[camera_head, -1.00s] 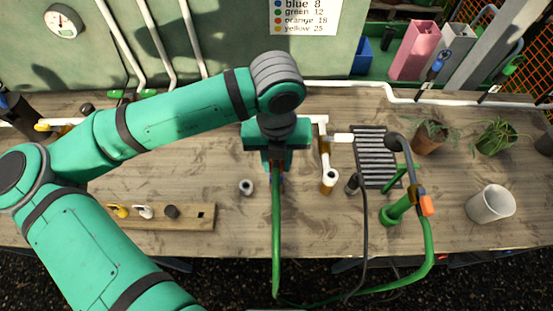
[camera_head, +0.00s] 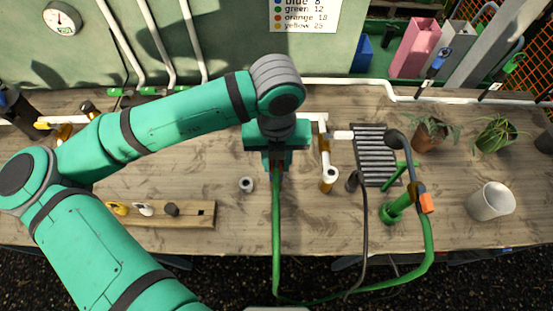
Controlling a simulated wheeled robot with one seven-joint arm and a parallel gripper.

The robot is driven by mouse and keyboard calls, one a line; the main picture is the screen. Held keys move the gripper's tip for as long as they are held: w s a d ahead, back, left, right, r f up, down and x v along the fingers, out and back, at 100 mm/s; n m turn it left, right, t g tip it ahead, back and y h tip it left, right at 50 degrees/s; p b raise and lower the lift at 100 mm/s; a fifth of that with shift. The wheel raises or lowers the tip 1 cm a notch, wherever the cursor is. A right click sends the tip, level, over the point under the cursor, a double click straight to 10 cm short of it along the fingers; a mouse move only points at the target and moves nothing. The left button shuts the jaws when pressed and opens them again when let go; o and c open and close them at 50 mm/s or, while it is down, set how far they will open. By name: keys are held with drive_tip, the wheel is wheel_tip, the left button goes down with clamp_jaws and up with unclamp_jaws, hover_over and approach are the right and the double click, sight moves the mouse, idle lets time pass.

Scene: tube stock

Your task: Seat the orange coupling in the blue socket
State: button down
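My gripper (camera_head: 278,172) points down over the middle of the wooden bench, seen from above and behind. A green hose (camera_head: 276,235) runs from under it toward the bench's front edge, then loops right. A small bit of blue and reddish colour shows at the fingertips. The hand hides what is there, so I cannot make out the blue socket or whether the fingers are closed on a coupling.
White pipe fittings (camera_head: 328,172) and a dark ribbed grate (camera_head: 374,150) stand right of my gripper. A small white ring (camera_head: 246,185) and a wooden strip with fittings (camera_head: 185,216) lie left. A white cup (camera_head: 491,202) and potted plants (camera_head: 431,134) are at the right.

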drive_tip(key=shift+f, duration=0.85)
idle(0.8)
drive_tip(key=c, duration=1.3)
unclamp_jaws()
wheel_tip(320, 180, up, 11)
drive_tip(key=shift+s+f, duration=0.1)
drive_tip(key=shift+s, duration=0.05)
